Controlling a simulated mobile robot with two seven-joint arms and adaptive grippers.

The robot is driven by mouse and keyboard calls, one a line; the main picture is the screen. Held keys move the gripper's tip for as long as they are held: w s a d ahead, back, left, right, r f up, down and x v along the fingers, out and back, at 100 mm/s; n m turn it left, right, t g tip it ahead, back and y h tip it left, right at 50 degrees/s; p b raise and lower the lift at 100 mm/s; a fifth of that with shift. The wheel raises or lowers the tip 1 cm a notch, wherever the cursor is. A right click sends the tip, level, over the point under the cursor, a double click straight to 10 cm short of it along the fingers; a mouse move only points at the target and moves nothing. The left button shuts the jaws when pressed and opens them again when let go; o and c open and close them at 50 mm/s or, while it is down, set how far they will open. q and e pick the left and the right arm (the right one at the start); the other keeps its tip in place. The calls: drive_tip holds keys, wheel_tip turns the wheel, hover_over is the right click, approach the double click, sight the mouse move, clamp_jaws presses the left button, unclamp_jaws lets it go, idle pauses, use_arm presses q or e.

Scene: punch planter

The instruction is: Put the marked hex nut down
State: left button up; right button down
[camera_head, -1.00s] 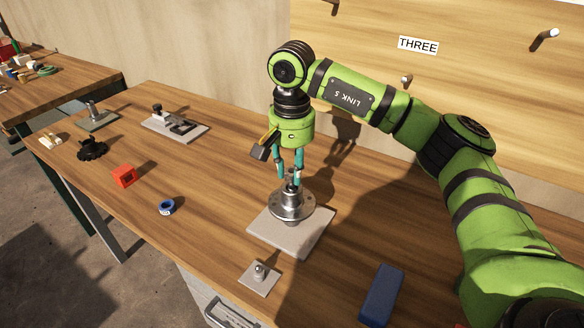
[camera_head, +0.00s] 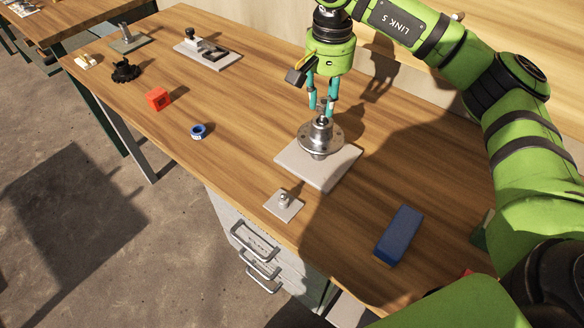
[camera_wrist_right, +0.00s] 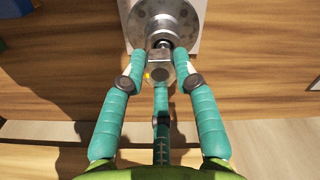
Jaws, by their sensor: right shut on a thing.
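My right gripper (camera_head: 322,106) has teal fingers and points down just above the steel flanged hub (camera_head: 320,138). In the right wrist view the fingers (camera_wrist_right: 158,72) are closed around a silver hex nut (camera_wrist_right: 158,66) with a yellow mark on its side. The hub (camera_wrist_right: 160,14) lies just beyond the nut in that view, with its central post close to it. I cannot tell whether nut and post touch. The hub stands on a pale square plate (camera_head: 336,172). My left gripper is not in view.
A small plate with a peg (camera_head: 283,204) is near the front edge. A blue block (camera_head: 399,235) lies to the right. A blue ring (camera_head: 198,131), red cube (camera_head: 158,98), black gear-like part (camera_head: 125,71) and a plate with a fixture (camera_head: 208,54) are to the left. Bare wood lies between them.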

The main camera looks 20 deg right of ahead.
drive_tip(key=s+a+f+n+p, duration=0.1)
drive_tip(key=s+a+n, duration=0.15)
drive_tip(key=s, duration=0.65)
drive_tip(key=s+a+f+n+p, duration=0.1)
drive_tip(key=s+a+f+n, duration=0.15)
drive_tip(key=s, duration=0.55)
drive_tip(key=p, duration=0.4)
hover_over(283, 195)
drive_tip(key=shift+m, duration=0.4)
wheel_tip(283, 195, down, 5)
drive_tip(key=shift+f, duration=0.4)
wheel_tip(283, 195, down, 3)
drive_tip(key=shift+f+p, duration=0.1)
drive_tip(key=shift+p, duration=0.7)
drive_tip(key=shift+f, duration=0.35)
